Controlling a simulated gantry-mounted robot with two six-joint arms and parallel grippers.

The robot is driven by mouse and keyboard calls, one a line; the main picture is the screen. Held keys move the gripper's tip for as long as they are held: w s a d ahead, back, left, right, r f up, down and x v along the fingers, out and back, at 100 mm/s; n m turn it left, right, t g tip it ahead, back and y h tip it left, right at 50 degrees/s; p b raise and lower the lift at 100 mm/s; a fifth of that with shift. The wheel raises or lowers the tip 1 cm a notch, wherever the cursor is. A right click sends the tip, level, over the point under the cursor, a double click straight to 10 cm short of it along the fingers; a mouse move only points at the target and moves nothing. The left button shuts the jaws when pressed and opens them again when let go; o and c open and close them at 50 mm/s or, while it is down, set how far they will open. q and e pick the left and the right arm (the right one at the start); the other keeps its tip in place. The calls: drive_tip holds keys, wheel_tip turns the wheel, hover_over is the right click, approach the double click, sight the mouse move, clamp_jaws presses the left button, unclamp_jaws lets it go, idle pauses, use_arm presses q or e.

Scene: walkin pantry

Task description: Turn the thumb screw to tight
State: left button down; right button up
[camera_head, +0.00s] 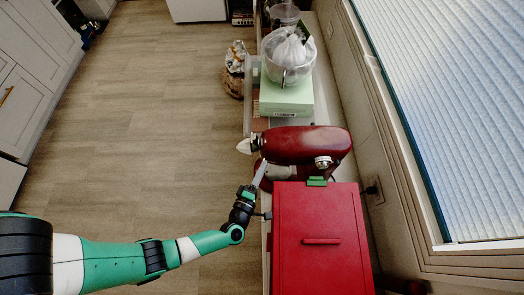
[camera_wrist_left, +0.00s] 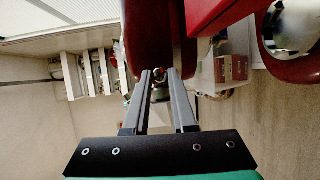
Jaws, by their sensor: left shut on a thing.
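A red stand mixer (camera_head: 305,145) stands on the narrow counter, its head pointing left. Its red body also shows at the top of the left wrist view (camera_wrist_left: 150,30). My left gripper (camera_head: 262,172) reaches up to the mixer's near side, below its head. In the left wrist view, the two grey fingers (camera_wrist_left: 160,74) close around a small metallic knob (camera_wrist_left: 158,76) at the red body, seemingly the thumb screw. The fingertips hide part of it, so I cannot read how far it is turned. In the head view the screw is hidden. My right gripper is not in view.
A large red box (camera_head: 320,240) stands close on the near side of the mixer. A pale green box (camera_head: 287,96) bearing a clear bowl (camera_head: 289,56) stands beyond it. A windowed wall borders the right. Open floor (camera_head: 150,120) lies to the left.

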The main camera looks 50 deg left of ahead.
use_arm(q)
drive_tip(key=shift+w+d+r+m+g+y+p, duration=0.15)
drive_tip(key=shift+m+g+y+p, duration=0.55)
drive_tip(key=shift+m+g, duration=1.25)
drive_tip(key=shift+w+d+r+m+g+y+p, duration=0.15)
drive_tip(key=shift+m+g+y+p, duration=0.6)
drive_tip(key=shift+m, duration=2.05)
drive_tip(key=shift+w+d+r+m+g+y+p, duration=0.2)
drive_tip(key=shift+m+g+p, duration=0.9)
drive_tip(key=shift+m+g, duration=1.05)
drive_tip(key=shift+f+t, duration=0.1)
drive_tip(key=shift+t, duration=0.15)
drive_tip(key=shift+w, duration=0.1)
drive_tip(key=c, duration=0.7)
unclamp_jaws()
drive_tip(key=shift+c, duration=0.2)
